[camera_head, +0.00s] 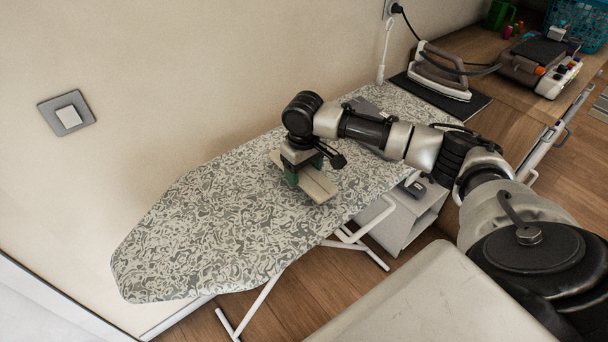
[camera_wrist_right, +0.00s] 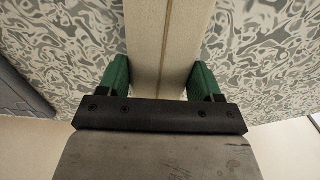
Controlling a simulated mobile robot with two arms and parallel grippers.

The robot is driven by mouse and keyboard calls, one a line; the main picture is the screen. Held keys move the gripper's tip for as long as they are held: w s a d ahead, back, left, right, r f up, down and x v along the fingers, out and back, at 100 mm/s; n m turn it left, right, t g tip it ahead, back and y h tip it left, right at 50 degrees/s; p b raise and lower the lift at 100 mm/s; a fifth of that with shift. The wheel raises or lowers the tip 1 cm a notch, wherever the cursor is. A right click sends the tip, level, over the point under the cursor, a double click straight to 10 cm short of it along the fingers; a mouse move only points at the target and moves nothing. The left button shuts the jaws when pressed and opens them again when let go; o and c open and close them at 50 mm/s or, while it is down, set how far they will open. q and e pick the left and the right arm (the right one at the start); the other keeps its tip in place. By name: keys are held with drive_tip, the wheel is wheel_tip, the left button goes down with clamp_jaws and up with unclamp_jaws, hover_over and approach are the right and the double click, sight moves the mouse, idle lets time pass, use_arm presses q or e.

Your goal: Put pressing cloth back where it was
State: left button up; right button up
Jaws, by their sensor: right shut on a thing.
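The pressing cloth (camera_head: 318,184) looks like a folded beige strip over the middle of the patterned ironing board (camera_head: 215,225). My right gripper (camera_head: 300,177) is above the board with its green fingers on either side of the cloth. In the right wrist view the cloth (camera_wrist_right: 165,45) runs between the green fingers of the gripper (camera_wrist_right: 160,80), which is shut on it. Whether the cloth touches the board is hard to tell. My left gripper is not in view.
An iron (camera_head: 440,75) stands on a dark mat (camera_head: 450,97) at the board's far right end. A wall runs along the board's far side. The board's left part is clear.

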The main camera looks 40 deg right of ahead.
sight(304, 171)
drive_tip(key=shift+f, duration=1.45)
drive_tip(key=shift+f, duration=0.15)
drive_tip(key=o, duration=0.9)
wheel_tip(304, 171, up, 12)
drive_tip(key=shift+r+b, duration=0.2)
drive_tip(key=shift+b, duration=0.3)
